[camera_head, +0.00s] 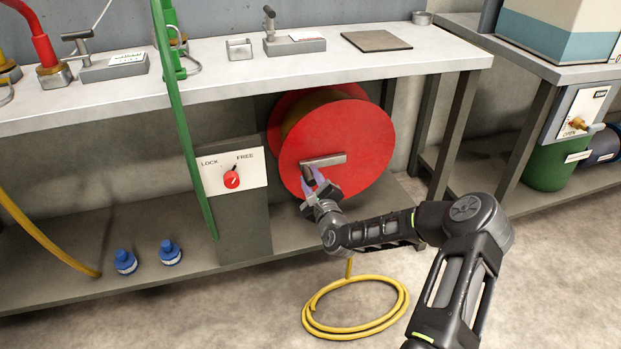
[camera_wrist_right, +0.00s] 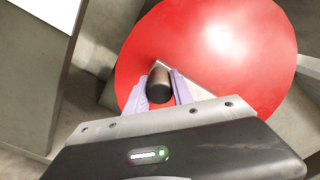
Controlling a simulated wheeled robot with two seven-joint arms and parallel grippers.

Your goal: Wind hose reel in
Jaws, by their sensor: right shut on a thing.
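The hose reel (camera_head: 360,145) is a red flanged spool mounted under the bench, and its red flange (camera_wrist_right: 215,45) fills much of the right wrist view. A grey crank arm (camera_head: 325,159) lies across the flange face. The dark crank handle (camera_wrist_right: 159,85) stands out from it. My right gripper (camera_head: 314,180) is shut on the crank handle, with one finger on each side. Yellow hose (camera_head: 357,283) lies coiled on the floor below the reel. A lock plate (camera_head: 222,160) has a red knob (camera_head: 232,180) whose pointer is turned toward FREE. My left gripper is not in view.
The bench top (camera_head: 350,70) carries small fixtures and a dark mat (camera_head: 377,41). Two blue fittings (camera_head: 170,252) stand on the lower shelf. A green container (camera_head: 552,165) is at the right.

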